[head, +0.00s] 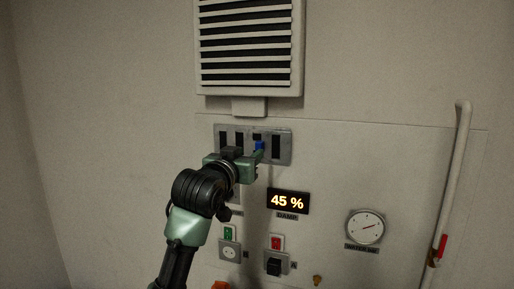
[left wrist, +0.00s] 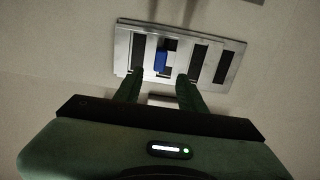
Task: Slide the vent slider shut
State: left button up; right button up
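The vent slider shows as a blue knob (head: 259,145) in one of several dark vertical slots on a grey metal panel (head: 285,131) on the wall. In the left wrist view, the blue knob (left wrist: 160,61) stands between and just beyond my fingertips. My left gripper (head: 258,153) is at the panel, with its fingers apart on either side of the knob. The left wrist view (left wrist: 159,78) shows a gap between each finger and the knob. The gripper and wrist hide part of the panel's lower left. My right gripper is not in view.
A louvred vent (head: 248,45) is above the panel. A lit display (head: 287,202) below reads 45 %. Lower down are a green switch (head: 229,233), a red switch (head: 276,242), a round gauge (head: 365,227) and a pipe with a red handle (head: 442,246) at right.

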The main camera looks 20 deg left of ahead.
aim_at(258, 148)
pick_arm(q)
jog(key=w+p, duration=0.3)
jog(key=w, duration=0.3)
jog(key=shift+w+d, duration=0.15)
jog(key=shift+w, duration=0.05)
jog(key=shift+w+f+p, duration=0.1)
jog(key=shift+w+p, duration=0.25)
jog(key=shift+w, duration=0.25)
grip_shut()
dwell(0.7)
